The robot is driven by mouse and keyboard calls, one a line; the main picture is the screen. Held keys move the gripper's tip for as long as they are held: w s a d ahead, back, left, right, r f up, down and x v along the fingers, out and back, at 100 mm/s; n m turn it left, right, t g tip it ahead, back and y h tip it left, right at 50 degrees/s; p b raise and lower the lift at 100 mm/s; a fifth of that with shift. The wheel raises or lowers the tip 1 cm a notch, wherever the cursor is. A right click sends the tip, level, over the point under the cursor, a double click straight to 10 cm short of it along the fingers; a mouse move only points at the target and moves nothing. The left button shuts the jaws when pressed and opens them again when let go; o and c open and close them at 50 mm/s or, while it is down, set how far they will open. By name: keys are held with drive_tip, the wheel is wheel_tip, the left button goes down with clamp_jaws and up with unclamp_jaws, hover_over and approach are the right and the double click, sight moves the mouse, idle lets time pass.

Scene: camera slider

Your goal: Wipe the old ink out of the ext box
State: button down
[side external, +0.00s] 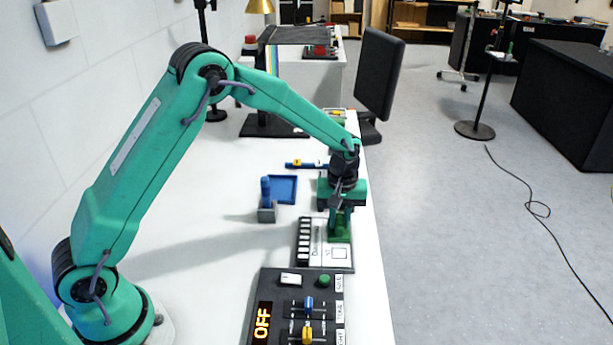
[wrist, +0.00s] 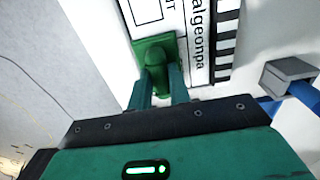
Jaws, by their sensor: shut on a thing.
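My gripper (side external: 341,211) is shut on a green wiper block (side external: 340,234), which has a knob-like handle and a flat base. The block also shows between the fingers in the wrist view (wrist: 155,52). Its base appears to rest on the white label board (side external: 315,262), over its far right part, and hides what lies under it. The board has printed text, a column of dark marks along its left edge, and a small outlined box (side external: 340,253) just nearer than the block. In the wrist view an outlined box (wrist: 145,10) shows beyond the block. I cannot make out ink in it.
A dark control panel (side external: 262,290) with an OFF display, sliders and a green button stands in front of the board. A grey holder (side external: 267,215) with a blue upright piece and a blue tray (side external: 286,186) lie left of my gripper. The table's right edge is close.

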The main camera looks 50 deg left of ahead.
drive_tip(key=shift+w+a+f, duration=0.15)
drive_tip(key=shift+w+a, duration=0.7)
drive_tip(key=shift+a, duration=0.05)
drive_tip(key=shift+r, duration=2.6)
drive_tip(key=shift+d, duration=0.1)
drive_tip(key=shift+s+d+r, duration=0.3)
drive_tip(key=shift+s+d, duration=0.3)
drive_tip(key=shift+s+d+r, duration=0.3)
drive_tip(key=shift+s+d, duration=0.25)
drive_tip(key=shift+s, duration=0.05)
drive_tip(key=shift+f, duration=0.15)
